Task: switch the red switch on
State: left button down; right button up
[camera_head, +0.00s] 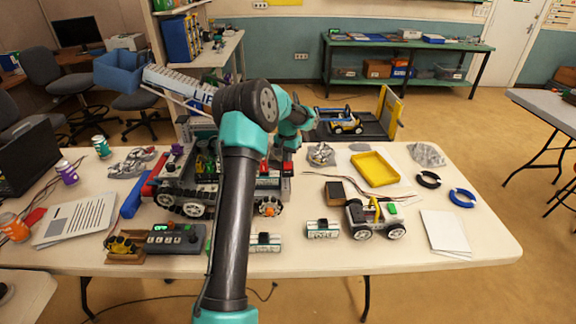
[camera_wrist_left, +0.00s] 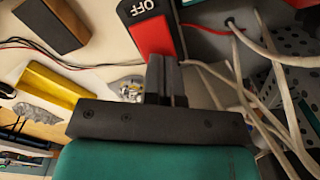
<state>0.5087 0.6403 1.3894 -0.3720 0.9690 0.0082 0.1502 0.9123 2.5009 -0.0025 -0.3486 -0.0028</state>
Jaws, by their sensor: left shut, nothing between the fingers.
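The red switch (camera_wrist_left: 153,38) is a rocker with a red face and a black end marked OFF, in the left wrist view. In the head view a red part (camera_head: 287,169) shows on the right end of the wheeled robot (camera_head: 185,190), just below my left gripper. My left gripper (camera_head: 287,148) is shut and empty. In the left wrist view its black fingers (camera_wrist_left: 166,62) point at the lower end of the red face. They overlap it in the picture; I cannot tell whether they touch. My right gripper is in neither view.
White cables (camera_wrist_left: 245,80) and a red wire run right of the fingers in the left wrist view.

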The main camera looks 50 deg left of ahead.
pick_arm(q)
jog(key=shift+f, duration=0.55)
dwell(0.4)
jog(key=shift+r, duration=3.5)
